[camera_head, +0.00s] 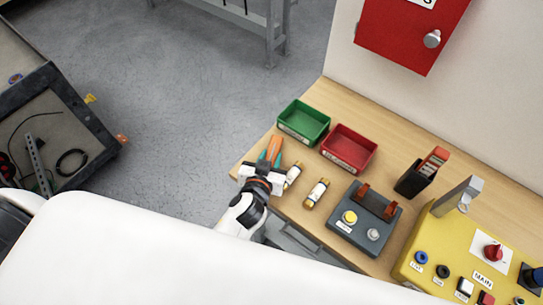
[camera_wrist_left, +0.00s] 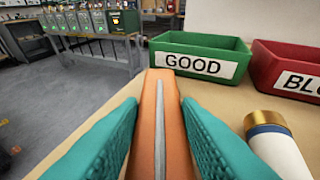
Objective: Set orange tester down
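The orange tester (camera_head: 275,147) is between the teal fingers of my left gripper (camera_head: 271,158), near the left edge of the wooden table in the head view. In the left wrist view the tester (camera_wrist_left: 160,120) fills the space between the two fingers (camera_wrist_left: 160,115), with a grey strip along it. The fingers lie close against its sides, so the gripper looks shut on it. Whether the tester touches the tabletop cannot be told. My right gripper is not in view.
A green bin (camera_head: 304,122) labelled GOOD and a red bin (camera_head: 348,149) stand beyond the gripper. Two fuses (camera_head: 292,176) (camera_head: 316,193) lie right beside it. A grey fuse box (camera_head: 362,222), a black holder (camera_head: 418,180) and a yellow panel (camera_head: 440,245) occupy the table's right.

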